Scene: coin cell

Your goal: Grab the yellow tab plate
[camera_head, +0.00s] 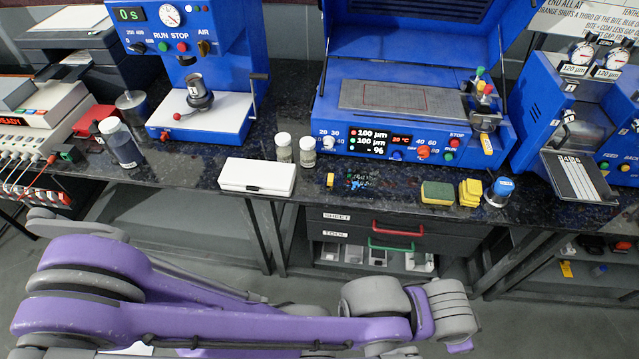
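A small upright yellow piece (330,180) stands near the front edge of the dark bench, right of the white case. A stack of yellow pieces (470,193) sits farther right, between a yellow-and-green sponge (437,193) and a blue-topped round container (498,192). I cannot tell for sure which yellow item is the tab plate. A purple and grey arm of mine crosses the bottom of the view, in front of the bench and apart from these items. Neither gripper's fingers can be made out.
A white case (257,177) lies on the bench, with two white-capped vials (284,147) behind it. A blue press (190,70) and an open blue coating machine (415,110) stand behind. Drawers (400,233) with red and green handles are below. The bench front edge is mostly clear.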

